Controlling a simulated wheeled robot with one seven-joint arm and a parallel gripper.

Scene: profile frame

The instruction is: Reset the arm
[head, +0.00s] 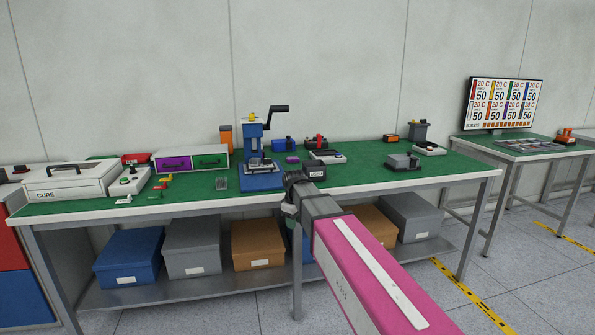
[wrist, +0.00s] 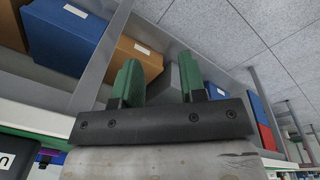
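My arm reaches from the lower right of the head view up to the front edge of the workbench (head: 140,212). Its pink link (head: 375,280) fills the lower middle, and its dark wrist end lies in front of the bench edge. My gripper (wrist: 159,66) shows clearly in the wrist view. Its two green fingers stand apart with a clear gap and nothing held between them. In the head view the fingers are mostly hidden by the arm.
A blue press (head: 262,178) stands on the green bench top just beyond my wrist. A blue box (head: 128,257), a grey box (head: 192,247) and other lidded boxes sit on the shelf below. A monitor table (head: 520,150) is at right. Open floor lies in front.

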